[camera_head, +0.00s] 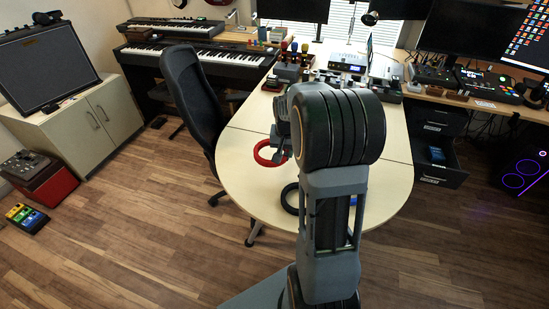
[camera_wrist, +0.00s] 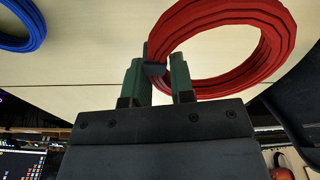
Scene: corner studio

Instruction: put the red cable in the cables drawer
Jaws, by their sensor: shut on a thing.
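The red cable (camera_head: 270,153) is a coiled ring, seen at the left of my arm over the pale table. In the wrist view the red cable (camera_wrist: 268,72) is large, and my gripper (camera_wrist: 156,78) is shut on it at its dark tie. My gripper's fingertips are mostly hidden behind my arm in the head view. A dark drawer (camera_head: 440,178) stands open under the right desk, with a blue item (camera_head: 436,154) inside. Labels on the drawer unit are too small to read.
A black cable ring (camera_head: 290,199) lies on the table (camera_head: 245,180), partly behind my arm. A blue cable (camera_wrist: 22,42) shows in the wrist view. An office chair (camera_head: 190,100) stands left of the table. The wooden floor (camera_head: 440,250) at the right front is clear.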

